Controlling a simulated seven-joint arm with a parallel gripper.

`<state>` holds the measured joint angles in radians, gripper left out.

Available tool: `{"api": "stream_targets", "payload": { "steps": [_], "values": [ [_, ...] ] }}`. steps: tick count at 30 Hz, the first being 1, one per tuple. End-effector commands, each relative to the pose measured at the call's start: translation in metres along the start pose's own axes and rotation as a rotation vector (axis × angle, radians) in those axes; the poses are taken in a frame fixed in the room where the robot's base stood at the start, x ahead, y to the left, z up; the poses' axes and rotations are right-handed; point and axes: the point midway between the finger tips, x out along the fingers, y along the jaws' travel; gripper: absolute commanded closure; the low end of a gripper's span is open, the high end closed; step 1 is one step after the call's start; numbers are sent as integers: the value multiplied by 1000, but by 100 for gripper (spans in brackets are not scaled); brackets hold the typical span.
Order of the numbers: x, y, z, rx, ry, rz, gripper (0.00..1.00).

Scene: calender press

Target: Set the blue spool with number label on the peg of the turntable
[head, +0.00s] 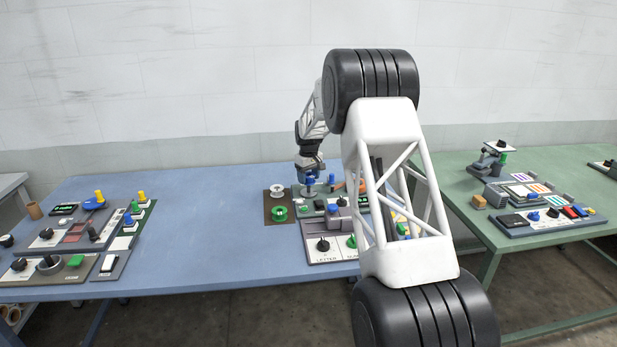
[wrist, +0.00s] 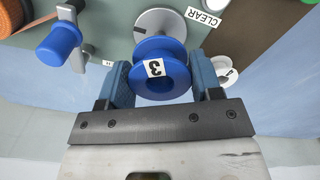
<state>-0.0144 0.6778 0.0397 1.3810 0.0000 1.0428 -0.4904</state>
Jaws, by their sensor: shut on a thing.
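The blue spool (wrist: 173,83) with a white label reading 3 is in the middle of the wrist view. My gripper (wrist: 161,72) is shut on it, with one blue finger on each side. Just beyond the spool is the grey round disc of the turntable (wrist: 153,20), partly covered by it. In the head view my gripper (head: 309,180) is low over the turntable at the back of the press panel, too small to show the spool clearly.
A white spool (head: 277,188) and a green spool (head: 279,212) lie on a brown mat left of the panel. A blue knob or lever (wrist: 58,42) stands close beside my gripper in the wrist view. The blue table (head: 210,220) is clear left of the mat.

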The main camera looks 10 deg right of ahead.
Motion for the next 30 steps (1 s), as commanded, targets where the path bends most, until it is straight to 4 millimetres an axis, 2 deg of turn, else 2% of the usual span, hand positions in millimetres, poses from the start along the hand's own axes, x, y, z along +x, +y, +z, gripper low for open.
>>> {"api": "stream_targets", "payload": {
  "steps": [30],
  "values": [
    [22, 0, 0, 0, 0, 0, 64]
  ]
}}
